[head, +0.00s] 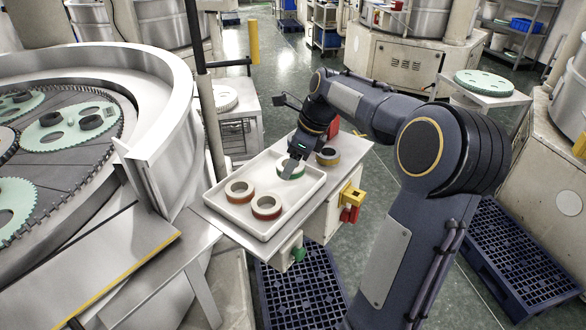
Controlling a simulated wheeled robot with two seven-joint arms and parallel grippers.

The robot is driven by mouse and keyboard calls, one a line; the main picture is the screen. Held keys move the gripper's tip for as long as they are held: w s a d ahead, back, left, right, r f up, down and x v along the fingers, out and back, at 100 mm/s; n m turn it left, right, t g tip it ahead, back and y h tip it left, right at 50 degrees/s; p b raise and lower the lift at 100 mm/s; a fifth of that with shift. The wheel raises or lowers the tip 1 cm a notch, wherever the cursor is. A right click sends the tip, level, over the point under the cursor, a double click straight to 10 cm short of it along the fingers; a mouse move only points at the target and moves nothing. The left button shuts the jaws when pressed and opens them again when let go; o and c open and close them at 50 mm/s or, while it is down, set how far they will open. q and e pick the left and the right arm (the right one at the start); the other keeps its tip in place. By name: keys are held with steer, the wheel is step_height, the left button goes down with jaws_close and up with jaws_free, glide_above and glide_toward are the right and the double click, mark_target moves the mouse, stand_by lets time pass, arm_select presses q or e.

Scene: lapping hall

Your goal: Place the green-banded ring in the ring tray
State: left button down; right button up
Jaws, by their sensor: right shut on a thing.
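The green-banded ring (290,170) is at my right gripper (292,163), which is shut on its edge. My gripper partly hides the ring. The ring shows over the far part of the white ring tray (302,190); I cannot tell whether it touches the tray floor. Two rings with reddish bands, one at the left (239,192) and one nearer the front (267,208), lie flat in the tray. My left gripper is not in view.
A yellow-banded ring (328,157) sits on the bench outside the tray, close to my right gripper. Yellow and red parts (350,201) and a green knob (298,254) are on the bench side. A large lapping machine (150,110) stands at the left. Blue pallets (300,295) lie on the floor.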

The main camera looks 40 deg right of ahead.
mark_target(293, 183)
steer(key=shift+w+d+f, duration=0.15)
steer(key=shift+f, duration=0.15)
steer(key=shift+w+d+f, duration=0.1)
steer(key=shift+d+f, duration=0.05)
steer(key=shift+f, duration=1.55)
steer(key=o, duration=1.1)
steer(key=shift+f, duration=0.15)
steer(key=v, duration=1.2)
steer(key=s+a+f+n+t, duration=0.1)
steer(key=s+a+n, duration=0.3)
steer(key=a+n, duration=0.25)
steer(key=s+a+f+n, duration=0.1)
steer(key=s+a+n, duration=0.2)
steer(key=a+n, duration=0.35)
steer(key=s+a+f+n, duration=0.3)
steer(key=a+n, duration=0.1)
steer(key=n, duration=0.1)
steer(key=s+a+f+n+y, duration=0.1)
steer(key=s+a+f+n, duration=0.2)
steer(key=s+a+n, duration=0.1)
steer(key=s+a+f+n+t, duration=0.1)
steer(key=s+a+f+n, duration=0.3)
steer(key=n, duration=0.1)
steer(key=shift+n, duration=0.3)
